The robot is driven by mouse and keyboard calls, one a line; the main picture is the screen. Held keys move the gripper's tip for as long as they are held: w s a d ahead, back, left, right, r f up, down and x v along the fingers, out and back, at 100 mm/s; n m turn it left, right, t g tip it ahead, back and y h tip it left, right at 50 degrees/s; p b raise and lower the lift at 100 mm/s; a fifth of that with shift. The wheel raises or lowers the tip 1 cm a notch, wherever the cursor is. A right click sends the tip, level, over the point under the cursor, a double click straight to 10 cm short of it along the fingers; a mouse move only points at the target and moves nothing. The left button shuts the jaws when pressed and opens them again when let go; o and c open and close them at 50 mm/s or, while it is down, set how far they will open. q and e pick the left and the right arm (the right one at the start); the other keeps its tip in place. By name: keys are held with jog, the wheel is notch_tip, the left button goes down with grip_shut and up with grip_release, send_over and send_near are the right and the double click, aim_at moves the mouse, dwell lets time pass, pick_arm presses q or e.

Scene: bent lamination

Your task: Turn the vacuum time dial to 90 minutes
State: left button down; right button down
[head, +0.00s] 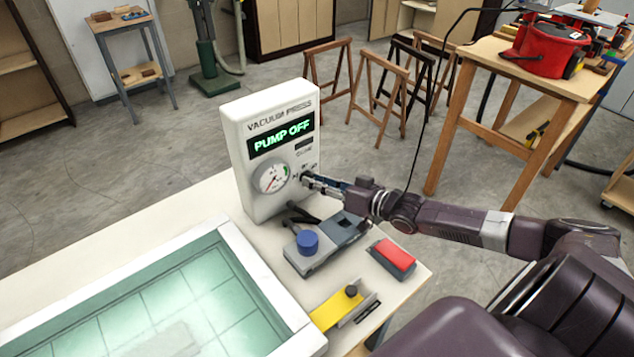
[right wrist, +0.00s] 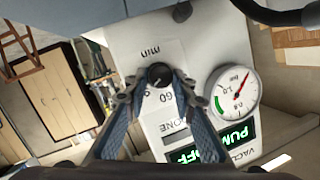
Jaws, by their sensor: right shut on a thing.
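The white vacuum press control box (head: 257,170) stands upright at the back of the bench, its green display reading "PUMP OFF". The small black time dial (right wrist: 159,75) is on its front, with "60" and "min" printed near it. In the right wrist view the box appears turned over. My right gripper (right wrist: 157,88) is shut on the dial, one blue finger on each side. In the head view the right gripper (head: 314,182) covers most of the dial and its scale, so I cannot read the setting. My left gripper is not in view.
A round pressure gauge (head: 272,179) sits beside the dial. In front of the box are a blue knob (head: 307,242), a red block (head: 393,258) and a yellow piece (head: 336,309). A glass-topped press frame (head: 235,262) fills the lower left.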

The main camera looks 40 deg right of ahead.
jog(key=c, duration=1.6)
grip_release()
jog(key=shift+v, duration=5.95)
jog(key=shift+s+d+f, duration=0.1)
jog(key=shift+s, duration=0.05)
